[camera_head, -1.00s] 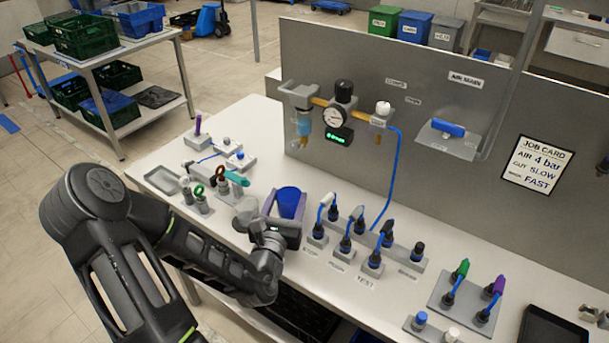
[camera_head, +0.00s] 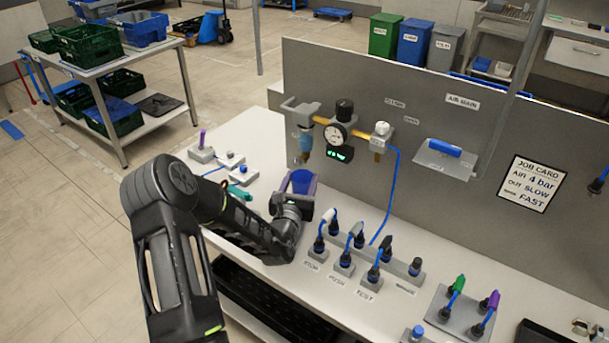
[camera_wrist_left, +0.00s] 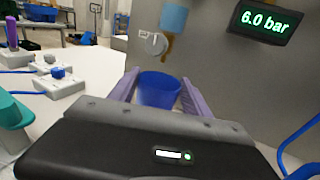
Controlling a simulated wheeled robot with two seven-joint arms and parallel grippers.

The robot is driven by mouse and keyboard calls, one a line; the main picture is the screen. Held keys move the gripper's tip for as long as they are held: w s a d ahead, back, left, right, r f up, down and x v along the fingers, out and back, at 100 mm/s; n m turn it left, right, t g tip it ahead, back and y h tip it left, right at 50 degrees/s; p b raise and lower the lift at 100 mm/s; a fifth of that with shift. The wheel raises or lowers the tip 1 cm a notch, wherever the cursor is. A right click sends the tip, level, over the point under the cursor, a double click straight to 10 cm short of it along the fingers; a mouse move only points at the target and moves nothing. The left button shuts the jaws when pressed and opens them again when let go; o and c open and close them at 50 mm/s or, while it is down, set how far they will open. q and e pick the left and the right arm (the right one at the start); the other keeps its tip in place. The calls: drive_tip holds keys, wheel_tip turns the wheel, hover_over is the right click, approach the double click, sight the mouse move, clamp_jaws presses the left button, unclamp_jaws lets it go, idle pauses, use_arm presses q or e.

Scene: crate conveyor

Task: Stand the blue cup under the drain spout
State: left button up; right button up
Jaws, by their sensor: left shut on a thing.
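The blue cup (camera_head: 302,181) is upright between the purple-grey fingers of my left gripper (camera_head: 299,183), which is shut on it. The cup also shows in the left wrist view (camera_wrist_left: 158,89), between both fingers. The drain spout (camera_wrist_left: 168,46) is the brass-coloured tip under the light-blue filter bowl (camera_wrist_left: 173,17); in the wrist view it appears just above and beyond the cup. In the head view the filter bowl (camera_head: 305,141) hangs from the panel above the cup. I cannot tell whether the cup's base touches the bench. My right gripper is not in view.
A gauge (camera_head: 336,134) and a green-lit display reading 6.0 bar (camera_wrist_left: 264,22) are to the right of the bowl. Several blue-hosed plugs (camera_head: 356,240) stand right of my gripper. Small blocks (camera_head: 231,160) sit on the bench to the left.

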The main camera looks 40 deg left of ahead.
sight(304, 180)
use_arm(q)
drive_tip(key=x, duration=0.4)
drive_tip(key=shift+w+a, duration=0.1)
drive_tip(key=shift+w, duration=0.25)
wheel_tip(304, 180, down, 3)
drive_tip(key=shift+r+b, duration=0.1)
drive_tip(key=shift+b, duration=0.2)
drive_tip(key=shift+f, duration=0.35)
drive_tip(key=shift+f, duration=0.15)
drive_tip(key=o, duration=1.5)
